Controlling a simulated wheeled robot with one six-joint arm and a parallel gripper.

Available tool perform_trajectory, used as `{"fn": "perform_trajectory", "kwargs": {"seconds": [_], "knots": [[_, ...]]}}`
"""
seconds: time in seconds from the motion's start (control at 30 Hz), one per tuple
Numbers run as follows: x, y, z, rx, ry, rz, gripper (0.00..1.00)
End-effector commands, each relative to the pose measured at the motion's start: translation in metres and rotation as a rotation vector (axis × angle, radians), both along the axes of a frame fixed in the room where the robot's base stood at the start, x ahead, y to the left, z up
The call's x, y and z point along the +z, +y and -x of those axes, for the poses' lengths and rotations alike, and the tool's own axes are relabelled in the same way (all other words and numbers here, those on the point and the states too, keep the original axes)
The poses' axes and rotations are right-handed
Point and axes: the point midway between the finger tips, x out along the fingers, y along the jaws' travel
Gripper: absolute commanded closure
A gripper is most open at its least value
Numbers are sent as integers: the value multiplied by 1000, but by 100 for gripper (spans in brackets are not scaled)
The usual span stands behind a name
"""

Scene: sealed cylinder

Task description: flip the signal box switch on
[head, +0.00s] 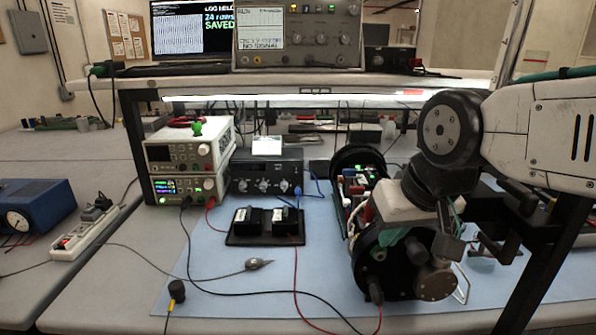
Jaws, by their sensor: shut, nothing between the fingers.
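A dark box with several knobs (265,178) stands at the back of the blue mat, beside the stacked power supplies; I take it for the signal box, but no label is readable. Its switch is too small to make out, so I cannot tell its position. My arm comes in from the right and bends down. My gripper (418,252) is shut and empty, in front of the dark end plate of the open cylinder (370,262). It is well to the right of the knobbed box. Whether it touches the cylinder is unclear.
Stacked power supplies (186,165) stand left of the box. A black tray with two modules (264,226), a probe (258,264) and loose cables lie on the blue mat (225,285). An oscilloscope (297,35) reading "NO SIGNAL" sits on the shelf (200,84) above.

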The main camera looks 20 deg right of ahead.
Motion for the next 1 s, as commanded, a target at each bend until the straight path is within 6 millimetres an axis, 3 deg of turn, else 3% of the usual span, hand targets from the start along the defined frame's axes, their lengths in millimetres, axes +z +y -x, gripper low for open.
{"fn": "perform_trajectory", "kwargs": {"seconds": [0.23, 0.5, 0.8, 1.0], "knots": [[12, 31, -112, -213, -273, -232, 100], [-3, 58, -213, -542, -465, -545, 100], [-42, 65, -292, -911, -678, -856, 100], [-69, 60, -317, -1089, -829, -1013, 100]]}}
